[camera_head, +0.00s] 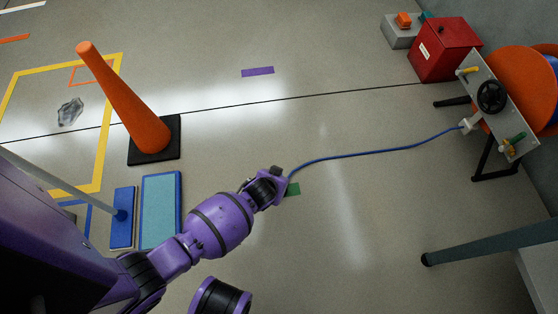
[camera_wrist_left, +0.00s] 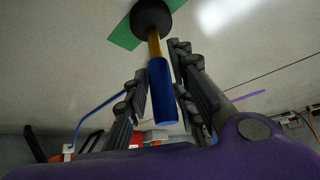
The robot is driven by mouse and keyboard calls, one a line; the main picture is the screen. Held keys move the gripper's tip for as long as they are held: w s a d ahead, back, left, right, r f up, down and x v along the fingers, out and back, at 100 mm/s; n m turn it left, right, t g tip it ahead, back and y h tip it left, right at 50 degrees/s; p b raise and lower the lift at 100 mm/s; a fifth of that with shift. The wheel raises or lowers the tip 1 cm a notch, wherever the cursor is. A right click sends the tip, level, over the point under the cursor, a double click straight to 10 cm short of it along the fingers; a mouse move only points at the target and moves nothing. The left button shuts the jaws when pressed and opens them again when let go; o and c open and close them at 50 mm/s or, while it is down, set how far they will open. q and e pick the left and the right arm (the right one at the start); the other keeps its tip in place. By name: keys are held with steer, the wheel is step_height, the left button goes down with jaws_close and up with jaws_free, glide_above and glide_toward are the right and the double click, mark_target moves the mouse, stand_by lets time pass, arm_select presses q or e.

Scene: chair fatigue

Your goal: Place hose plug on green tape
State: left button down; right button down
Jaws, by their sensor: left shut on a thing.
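The hose plug (camera_wrist_left: 162,90) shows in the left wrist view as a blue sleeve, a brass stem and a black round head. My left gripper (camera_wrist_left: 157,68) is shut on it, one finger on each side. In the head view my left gripper (camera_head: 272,182) is just left of the green tape (camera_head: 292,189), and mostly hides the plug. The green tape (camera_wrist_left: 124,36) shows behind the black head in the wrist view. I cannot tell whether the plug touches the floor. My right gripper is not in view.
A blue hose (camera_head: 365,153) runs from my gripper to the wheeled panel (camera_head: 482,98) at right. An orange cone (camera_head: 125,98) and a teal-topped box (camera_head: 161,208) stand left. A red box (camera_head: 444,50) is at upper right. Floor right of the tape is clear.

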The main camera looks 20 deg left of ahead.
arm_select(q)
steer(key=c, duration=1.5)
jaws_free()
steer(key=shift+s+r+p, duration=0.1)
steer(key=shift+r+p, duration=0.25)
steer(key=shift+r, duration=0.1)
steer(key=p+v, duration=0.6)
steer(key=v, duration=0.5)
steer(key=shift+s+r, duration=0.15)
steer(key=shift+r, duration=0.05)
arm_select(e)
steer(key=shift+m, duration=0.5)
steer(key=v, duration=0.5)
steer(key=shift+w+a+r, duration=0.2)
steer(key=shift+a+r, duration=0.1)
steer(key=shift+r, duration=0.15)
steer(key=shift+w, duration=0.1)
